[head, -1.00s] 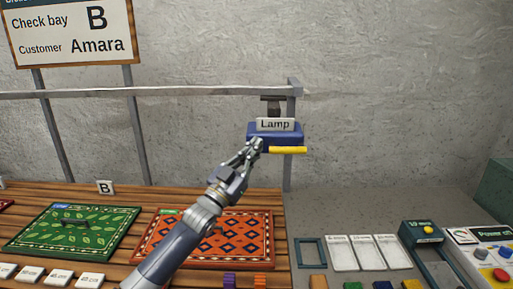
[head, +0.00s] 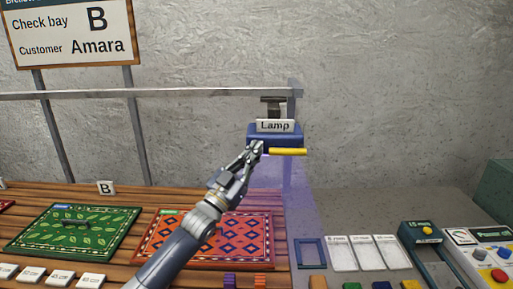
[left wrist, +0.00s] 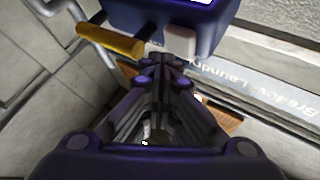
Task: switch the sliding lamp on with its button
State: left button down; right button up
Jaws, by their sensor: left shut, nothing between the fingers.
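The blue lamp (head: 290,140) hangs from the rail, with a "Lamp" label on top and a yellow handle (head: 288,152) at its lower front. A violet glow falls below it on the wall, bench and red rug. My left gripper (head: 255,147) is shut and empty, its tips at the lamp's front left. In the left wrist view the fingertips (left wrist: 179,62) are at a pale button (left wrist: 181,40) on the lamp's blue housing (left wrist: 165,15); they look touching or nearly so. The yellow handle (left wrist: 110,41) is left of them. My right gripper is not in view.
The lamp's rail (head: 180,93) runs left along the wall. Below lie a green rug (head: 75,232) and a red rug (head: 185,240) on wooden slats. Cards (head: 362,253) and a control panel (head: 485,255) are at the right. A sign (head: 70,30) stands at upper left.

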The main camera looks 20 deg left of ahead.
pick_arm(q)
jog(key=s+d+p, duration=0.1)
jog(key=s+p, duration=0.2)
jog(key=s, duration=0.2)
jog(key=shift+s+d, duration=0.35)
jog(key=shift+s, duration=0.05)
